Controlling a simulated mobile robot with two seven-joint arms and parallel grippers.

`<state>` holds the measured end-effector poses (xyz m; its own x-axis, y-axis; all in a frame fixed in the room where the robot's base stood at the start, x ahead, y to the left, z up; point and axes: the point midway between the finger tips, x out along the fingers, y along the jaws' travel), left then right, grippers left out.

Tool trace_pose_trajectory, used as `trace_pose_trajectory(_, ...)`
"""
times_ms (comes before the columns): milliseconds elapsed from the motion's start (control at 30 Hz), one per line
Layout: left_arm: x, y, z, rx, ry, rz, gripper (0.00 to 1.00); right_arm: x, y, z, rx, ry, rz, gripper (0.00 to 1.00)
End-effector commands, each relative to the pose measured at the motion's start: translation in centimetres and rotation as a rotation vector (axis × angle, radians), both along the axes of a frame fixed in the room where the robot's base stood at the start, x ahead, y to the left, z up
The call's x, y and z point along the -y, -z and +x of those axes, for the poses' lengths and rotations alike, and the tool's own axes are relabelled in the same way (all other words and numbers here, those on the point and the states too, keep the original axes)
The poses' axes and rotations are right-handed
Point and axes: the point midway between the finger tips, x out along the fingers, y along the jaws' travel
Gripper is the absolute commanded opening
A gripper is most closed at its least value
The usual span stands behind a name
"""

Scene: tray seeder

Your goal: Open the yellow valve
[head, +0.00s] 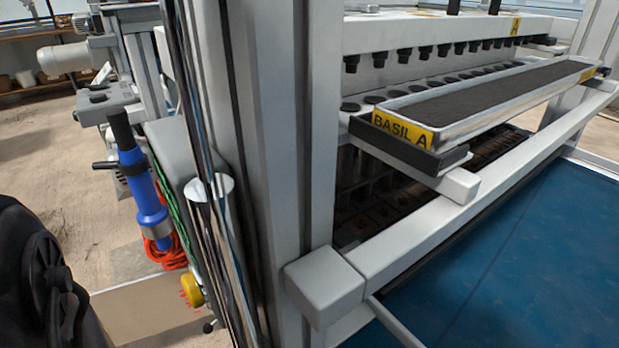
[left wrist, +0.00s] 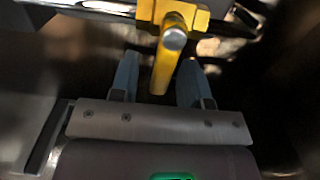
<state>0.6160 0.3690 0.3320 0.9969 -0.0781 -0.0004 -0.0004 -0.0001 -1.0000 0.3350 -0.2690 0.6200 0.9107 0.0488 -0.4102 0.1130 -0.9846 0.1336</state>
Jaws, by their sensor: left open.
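The yellow valve (left wrist: 186,14) sits on a shiny metal pipe at the top of the left wrist view. Its yellow handle (left wrist: 163,70) points down toward my gripper. My left gripper (left wrist: 156,72) is open, with one blue-grey finger on each side of the handle. A dark gap shows at the left finger; the right finger is closer to the handle, and I cannot tell whether it touches. I cannot make out the valve or the left gripper in the head view. My right gripper is in neither view.
A grey machine post (head: 290,150) stands in the middle of the head view. A blue-handled tool (head: 137,180) and a yellow round knob (head: 191,291) are left of it. A tray labelled BASIL A (head: 445,137) and a blue belt (head: 520,260) are on the right.

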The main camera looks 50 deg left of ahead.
Motion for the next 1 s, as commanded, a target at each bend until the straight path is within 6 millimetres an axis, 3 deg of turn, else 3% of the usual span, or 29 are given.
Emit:
trace_pose_trajectory(67,0.0,0.0,0.0,0.000,0.000,0.000,0.43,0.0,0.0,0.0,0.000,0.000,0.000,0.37)
trace_pose_trajectory(367,0.0,0.0,0.0,0.000,0.000,0.000,0.00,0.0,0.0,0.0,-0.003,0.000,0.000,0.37)
trace_pose_trajectory(667,0.0,-0.2,0.0,-0.002,0.000,-0.025,0.00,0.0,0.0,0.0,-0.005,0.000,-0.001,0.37)
trace_pose_trajectory(1000,-0.2,-1.2,0.0,-0.016,0.001,-0.224,0.00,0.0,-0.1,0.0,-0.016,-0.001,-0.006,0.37)
